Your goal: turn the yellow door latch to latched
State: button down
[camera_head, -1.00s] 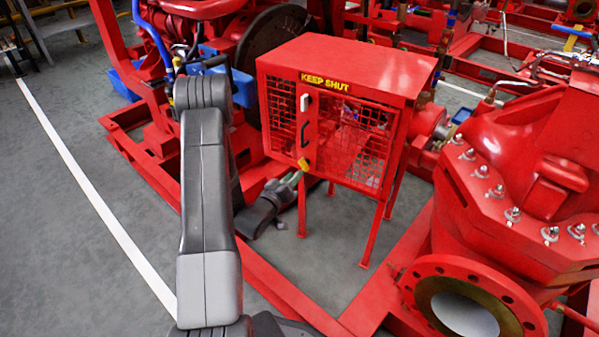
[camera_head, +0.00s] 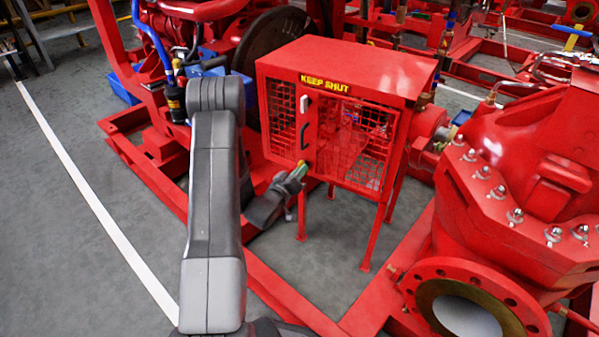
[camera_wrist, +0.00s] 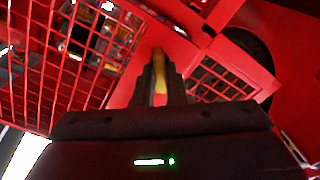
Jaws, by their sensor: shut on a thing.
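The red cabinet (camera_head: 345,62) stands on legs with mesh doors and a yellow KEEP SHUT label (camera_head: 325,84). The yellow door latch (camera_wrist: 158,68) is at the bottom of the door's solid middle strip. In the wrist view it shows between my fingers, pointing away up the picture. My gripper (camera_head: 297,172) reaches it from the lower left and is shut on it; it also fills the lower middle of the wrist view (camera_wrist: 160,92). In the head view only a small bit of yellow shows beyond the fingertips, so the latch's angle is hard to read there.
A black handle (camera_head: 305,135) and a white block (camera_head: 304,104) are on the door above the latch. A red pump casing with a flange (camera_head: 490,290) stands at the right. Red base rails (camera_head: 280,297) run along the floor below. Grey floor is free at the left.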

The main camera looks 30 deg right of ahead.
jog(key=shift+f+m+b, duration=0.15)
jog(key=shift+m+b, duration=0.15)
jog(key=shift+b, duration=0.15)
jog(key=shift+m+b, duration=2.2)
jog(key=shift+m, duration=1.3)
jog(key=c, duration=1.5)
grip_release()
